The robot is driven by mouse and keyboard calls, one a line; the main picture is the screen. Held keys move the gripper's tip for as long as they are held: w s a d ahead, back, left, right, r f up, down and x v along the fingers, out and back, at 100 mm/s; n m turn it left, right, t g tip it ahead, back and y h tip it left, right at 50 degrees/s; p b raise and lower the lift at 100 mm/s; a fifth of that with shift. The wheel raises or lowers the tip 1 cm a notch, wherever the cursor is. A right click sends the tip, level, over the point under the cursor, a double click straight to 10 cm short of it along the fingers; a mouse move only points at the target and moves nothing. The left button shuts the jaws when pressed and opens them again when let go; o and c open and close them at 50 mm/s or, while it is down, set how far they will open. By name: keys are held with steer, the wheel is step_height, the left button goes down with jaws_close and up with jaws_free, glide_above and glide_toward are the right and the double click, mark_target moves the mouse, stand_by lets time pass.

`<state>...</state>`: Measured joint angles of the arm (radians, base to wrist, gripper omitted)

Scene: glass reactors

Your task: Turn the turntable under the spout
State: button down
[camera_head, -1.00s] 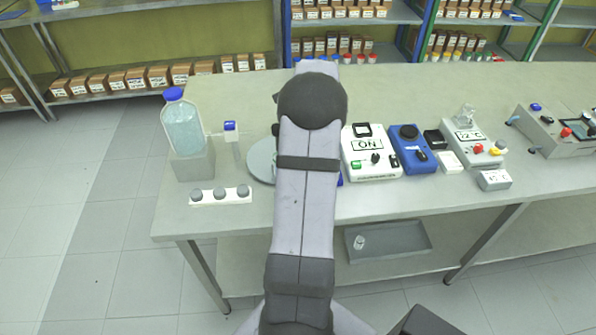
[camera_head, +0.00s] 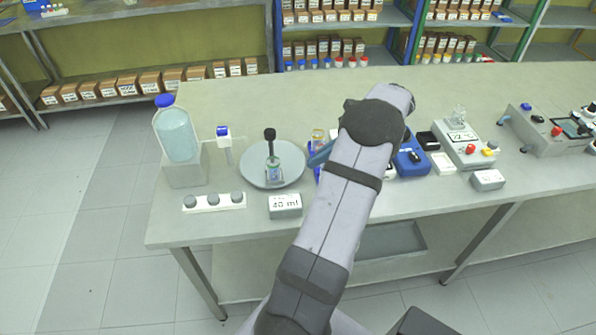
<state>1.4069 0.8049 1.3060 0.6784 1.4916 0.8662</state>
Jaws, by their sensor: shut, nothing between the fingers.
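The turntable (camera_head: 292,163) is a round grey disc on the bench, left of my arm. A small glass vessel (camera_head: 274,170) with bluish contents stands on it, with a dark-headed upright piece (camera_head: 269,135) at its back. The spout (camera_head: 223,132), with a blue-and-white tap, is left of the disc, beside the large blue-capped bottle (camera_head: 177,138). The glass vessel is right of the spout, apart from it.
A white strip with grey knobs (camera_head: 214,203) and a box reading 40 ml (camera_head: 285,206) stand in front of the disc. A small yellowish bottle (camera_head: 318,137) is close behind my gripper. Blue and white devices (camera_head: 411,158) stand to the right. The rear bench is clear.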

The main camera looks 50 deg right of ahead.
steer(key=p+x, duration=0.2)
steer(key=x, duration=0.7)
steer(key=shift+a, duration=0.1)
steer(key=shift+w+a+f+p, duration=0.15)
steer(key=shift+w+f+p, duration=0.05)
steer(key=shift+f+p, duration=0.15)
